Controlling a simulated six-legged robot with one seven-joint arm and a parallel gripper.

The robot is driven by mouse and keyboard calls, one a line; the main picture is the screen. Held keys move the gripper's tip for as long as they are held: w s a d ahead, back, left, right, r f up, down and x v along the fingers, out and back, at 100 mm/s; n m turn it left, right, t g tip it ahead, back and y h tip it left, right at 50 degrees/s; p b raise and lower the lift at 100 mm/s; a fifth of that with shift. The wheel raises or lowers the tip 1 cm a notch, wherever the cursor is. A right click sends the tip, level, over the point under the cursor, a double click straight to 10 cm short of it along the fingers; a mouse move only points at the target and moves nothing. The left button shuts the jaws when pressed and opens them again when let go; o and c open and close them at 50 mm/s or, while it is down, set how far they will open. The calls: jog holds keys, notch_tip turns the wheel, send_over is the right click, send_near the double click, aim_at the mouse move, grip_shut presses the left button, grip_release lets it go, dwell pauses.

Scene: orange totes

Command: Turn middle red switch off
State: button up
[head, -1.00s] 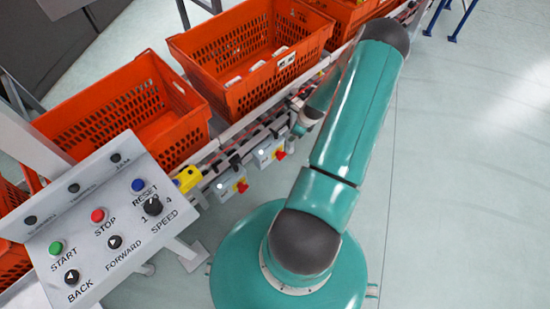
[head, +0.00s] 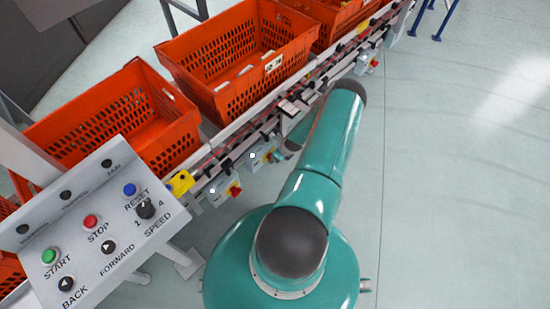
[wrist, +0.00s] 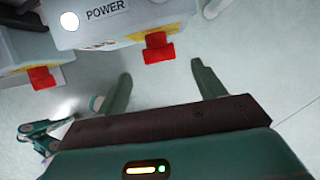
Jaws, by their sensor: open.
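Three grey switch boxes with red switches hang along the conveyor's side in the head view. The middle red switch (head: 276,156) is on the box (head: 262,160) beside my arm. In the wrist view, a box labelled POWER (wrist: 105,22) carries a red switch (wrist: 158,47) on a yellow plate; it appears to be the middle one. My gripper (wrist: 160,72) is open and empty, its two fingers apart below that switch in the picture. The switch lies between the fingers' lines, just beyond the tips, with no visible contact. My arm mostly hides the gripper in the head view.
The left red switch (head: 235,189) also shows in the wrist view (wrist: 41,77). The right one (head: 374,62) is farther along. Orange totes (head: 235,60) stand on the conveyor. A control panel (head: 80,225) stands at left. Floor at right is clear.

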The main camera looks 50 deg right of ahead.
jog(key=x, duration=0.5)
jog(key=shift+a, duration=0.1)
jog(key=c, duration=1)
